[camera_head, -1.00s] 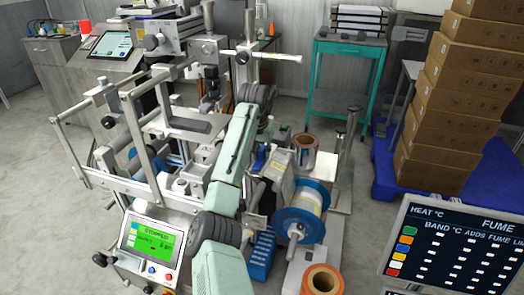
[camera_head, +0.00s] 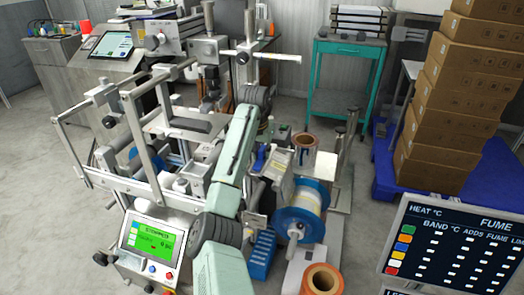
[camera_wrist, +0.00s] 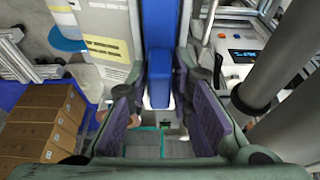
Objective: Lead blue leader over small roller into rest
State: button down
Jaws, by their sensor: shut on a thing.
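In the wrist view my gripper (camera_wrist: 160,92) has its purple-padded fingers on either side of a blue strip, the blue leader (camera_wrist: 159,50), and is shut on it. The leader runs from the fingertips to the top of the picture. In the head view my green arm covers much of the machine's middle, and the hold on the leader cannot be made out. A blue-flanged reel (camera_head: 301,212) stands right of my arm, and part of its blue flange also shows in the wrist view (camera_wrist: 66,37). I cannot pick out the small roller or the rest for sure.
The metal frame (camera_head: 140,130) of the machine stands left of my arm, with a green screen (camera_head: 153,240) below. Copper-coloured rolls (camera_head: 305,142) and upright posts stand at right. Thick grey cylinders (camera_wrist: 270,65) are close at right in the wrist view. Stacked boxes (camera_head: 455,95) stand far right.

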jog(key=shift+s+f, duration=0.2)
jog(key=shift+f, duration=0.6)
jog(key=c, duration=1.7)
grip_release()
jog(key=o, duration=0.4)
jog(key=shift+w+f, duration=0.1)
jog(key=shift+f, duration=0.1)
jog(key=shift+c, duration=0.2)
jog(key=shift+w+r, duration=0.1)
jog(key=shift+r, duration=0.2)
jog(key=shift+r, duration=0.5)
jog(key=v, duration=1.1)
